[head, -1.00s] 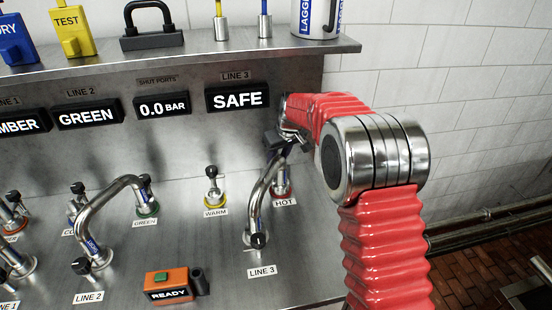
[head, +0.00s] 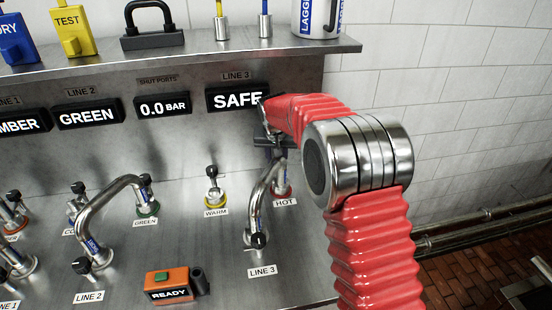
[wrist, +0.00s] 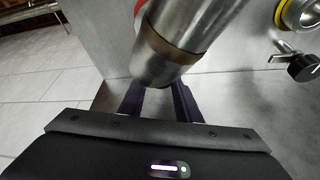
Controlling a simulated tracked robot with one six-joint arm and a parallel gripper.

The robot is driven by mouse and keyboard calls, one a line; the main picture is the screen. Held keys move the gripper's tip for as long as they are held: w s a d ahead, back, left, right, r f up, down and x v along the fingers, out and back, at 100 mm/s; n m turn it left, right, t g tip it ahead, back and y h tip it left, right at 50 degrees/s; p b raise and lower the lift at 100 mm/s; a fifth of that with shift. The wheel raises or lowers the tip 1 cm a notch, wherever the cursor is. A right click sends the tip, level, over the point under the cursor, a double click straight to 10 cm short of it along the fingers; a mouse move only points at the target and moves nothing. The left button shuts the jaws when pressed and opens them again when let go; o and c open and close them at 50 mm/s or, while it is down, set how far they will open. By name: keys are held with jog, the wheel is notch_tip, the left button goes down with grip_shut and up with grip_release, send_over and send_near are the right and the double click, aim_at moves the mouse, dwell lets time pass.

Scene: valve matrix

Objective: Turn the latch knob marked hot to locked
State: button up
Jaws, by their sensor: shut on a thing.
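The hot port, with a red ring (head: 283,191) and a HOT label (head: 285,203), is at the right end of the panel in the head view. The curved steel LINE 3 pipe (head: 256,205) ends at it.
The warm port (head: 215,197) with its black knob stands to the left. The LINE 3 base knob (head: 258,241) is below. An orange READY box (head: 170,284) sits on the panel. The LINE 3 display (head: 237,99) reads SAFE. A shelf edge (head: 200,60) runs above my gripper.

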jog(key=shift+m+h, duration=0.3)
jog(key=shift+m, duration=0.7)
jog(key=o, duration=1.1)
jog(key=shift+c, duration=0.2)
jog(key=shift+r, duration=0.15)
jog(key=v, duration=0.7)
jog(key=shift+s+a+r, duration=0.1)
jog(key=shift+r, duration=0.1)
